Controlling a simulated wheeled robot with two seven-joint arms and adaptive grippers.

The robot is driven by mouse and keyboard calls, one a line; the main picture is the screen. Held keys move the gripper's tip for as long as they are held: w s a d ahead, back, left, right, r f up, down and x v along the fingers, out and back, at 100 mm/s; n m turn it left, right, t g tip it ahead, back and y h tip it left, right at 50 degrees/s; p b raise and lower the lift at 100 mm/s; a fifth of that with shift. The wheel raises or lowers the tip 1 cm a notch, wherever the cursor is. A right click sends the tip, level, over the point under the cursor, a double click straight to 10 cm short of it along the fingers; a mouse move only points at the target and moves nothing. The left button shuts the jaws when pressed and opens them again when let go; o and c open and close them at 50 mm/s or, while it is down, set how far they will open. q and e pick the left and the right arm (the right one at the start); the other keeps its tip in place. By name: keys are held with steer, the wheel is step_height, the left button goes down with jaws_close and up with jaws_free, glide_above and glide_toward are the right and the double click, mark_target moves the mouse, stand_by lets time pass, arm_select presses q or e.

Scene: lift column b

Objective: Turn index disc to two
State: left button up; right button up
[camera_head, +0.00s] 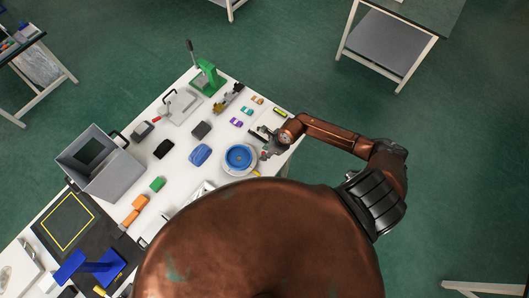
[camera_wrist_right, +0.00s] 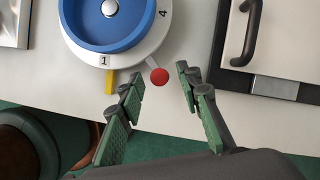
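The index disc (camera_head: 240,157) is a blue dial on a white ring on the white table; it also shows in the right wrist view (camera_wrist_right: 105,22). The ring carries the numbers 1 and 4, and a red round knob (camera_wrist_right: 159,76) sticks out from its edge. A yellow mark (camera_wrist_right: 110,82) lies beside the number 1. My right gripper (camera_wrist_right: 160,92) is open, with its fingertips on either side of the red knob and no clear contact. In the head view it (camera_head: 267,147) is just right of the disc. My left gripper is not in view.
A blue oval object (camera_head: 200,154) lies left of the disc. Small coloured blocks (camera_head: 247,110) and a green press (camera_head: 207,78) stand farther back. A grey bin (camera_head: 100,165) is at the left. In the wrist view, a handled plate (camera_wrist_right: 275,45) is right of the disc.

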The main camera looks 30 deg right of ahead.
steer(key=shift+w+a+f, duration=0.1)
steer(key=shift+f, duration=0.2)
steer(key=shift+c, duration=0.5)
jaws_close()
